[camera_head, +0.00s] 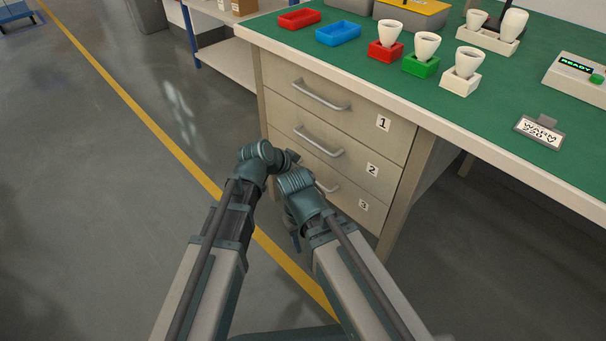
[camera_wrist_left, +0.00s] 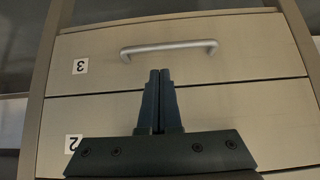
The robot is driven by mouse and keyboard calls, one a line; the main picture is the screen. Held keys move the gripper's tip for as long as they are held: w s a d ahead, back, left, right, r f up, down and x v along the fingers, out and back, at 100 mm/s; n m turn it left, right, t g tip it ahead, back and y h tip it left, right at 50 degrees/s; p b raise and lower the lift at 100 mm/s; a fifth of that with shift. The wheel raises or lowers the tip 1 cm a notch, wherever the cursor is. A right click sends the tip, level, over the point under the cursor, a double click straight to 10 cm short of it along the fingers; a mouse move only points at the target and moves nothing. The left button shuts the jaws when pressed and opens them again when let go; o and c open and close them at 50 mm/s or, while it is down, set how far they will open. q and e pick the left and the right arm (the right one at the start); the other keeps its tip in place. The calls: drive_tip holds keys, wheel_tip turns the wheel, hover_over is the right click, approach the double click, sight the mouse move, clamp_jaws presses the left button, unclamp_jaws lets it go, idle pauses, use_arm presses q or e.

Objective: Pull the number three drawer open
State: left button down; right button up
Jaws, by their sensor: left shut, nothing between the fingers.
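The number three drawer (camera_head: 345,205) is the lowest of the bench's drawers and is shut. Its silver bar handle (camera_head: 328,188) is partly hidden behind my arms in the head view. In the left wrist view, where the labels appear upside down, the whole handle (camera_wrist_left: 168,48) shows on the number three drawer (camera_wrist_left: 240,75). My left gripper (camera_wrist_left: 160,72) is shut and empty, its fingertips in front of the drawer face and apart from the handle in the picture.
Drawer one (camera_head: 345,115) and drawer two (camera_head: 330,155) above are shut. The green bench top (camera_head: 480,120) holds red and blue trays, bulbs in coloured holders and a device reading READY. Open floor (camera_head: 100,190) with a yellow line lies to the left.

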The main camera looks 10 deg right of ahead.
sight(323, 178)
use_arm(q)
drive_tip(key=b+x, duration=0.4)
drive_tip(key=x, duration=0.3)
drive_tip(key=shift+w+d+f+b, duration=0.1)
drive_tip(key=shift+w+f+b, duration=0.05)
drive_tip(key=shift+f+b, duration=0.2)
drive_tip(key=shift+r, duration=0.1)
use_arm(e)
wheel_tip(323, 178, down, 6)
drive_tip(key=shift+r, duration=0.25)
